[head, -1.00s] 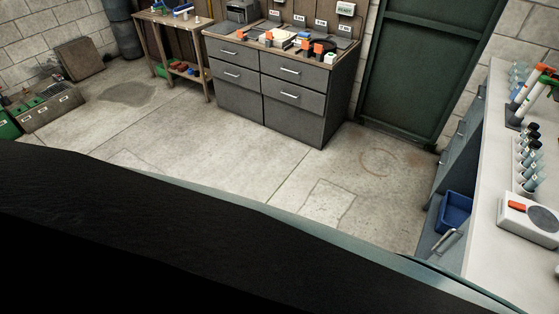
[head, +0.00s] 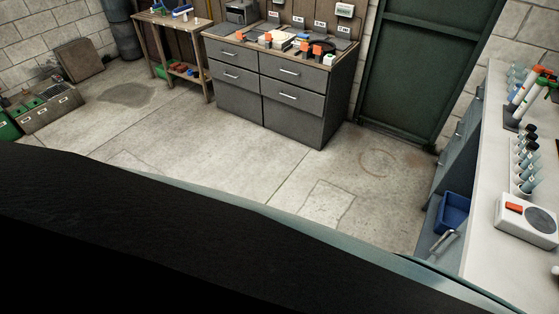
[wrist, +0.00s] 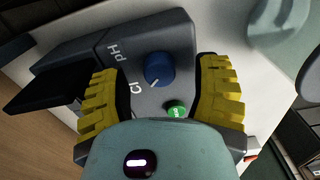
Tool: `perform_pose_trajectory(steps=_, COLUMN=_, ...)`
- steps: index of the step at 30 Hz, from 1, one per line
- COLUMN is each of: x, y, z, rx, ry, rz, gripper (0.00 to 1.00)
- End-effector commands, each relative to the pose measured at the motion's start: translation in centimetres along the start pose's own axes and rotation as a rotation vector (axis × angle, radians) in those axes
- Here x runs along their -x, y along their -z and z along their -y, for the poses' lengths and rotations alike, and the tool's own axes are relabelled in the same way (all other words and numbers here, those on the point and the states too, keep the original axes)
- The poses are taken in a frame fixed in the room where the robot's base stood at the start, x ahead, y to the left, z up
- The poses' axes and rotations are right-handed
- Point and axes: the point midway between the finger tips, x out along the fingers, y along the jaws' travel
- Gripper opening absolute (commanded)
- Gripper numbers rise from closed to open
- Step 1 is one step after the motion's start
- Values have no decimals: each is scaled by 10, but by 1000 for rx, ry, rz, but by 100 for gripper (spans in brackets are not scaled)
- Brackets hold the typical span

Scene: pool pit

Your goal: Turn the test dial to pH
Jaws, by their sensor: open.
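The test dial (wrist: 158,69) is a blue round knob on a dark grey tester (wrist: 180,35) in the wrist view. Its white pointer mark faces lower left, toward the "Cl" label (wrist: 136,88). The "pH" label (wrist: 113,50) is farther up along the same panel. My gripper (wrist: 160,72) is open, with one yellow ribbed finger on each side of the dial and visible gaps to it in this view. A green button (wrist: 176,110) lies below the dial, between the fingers. The head view does not show my gripper or clearly show the dial.
A white counter (head: 483,205) on the right holds a row of vials (head: 525,170) and a white box (head: 526,219). A grey drawer cabinet (head: 280,95) with tools on top stands at the back. The concrete floor (head: 220,150) between is clear.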

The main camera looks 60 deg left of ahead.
Motion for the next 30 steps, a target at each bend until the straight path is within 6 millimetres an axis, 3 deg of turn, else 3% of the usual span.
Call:
perform_pose_trajectory(steps=18, x=-8, y=2, z=0, rx=5, ry=-4, rz=0, gripper=65)
perform_pose_trajectory(steps=30, x=-8, y=1, z=0, rx=4, ry=-4, rz=0, gripper=24)
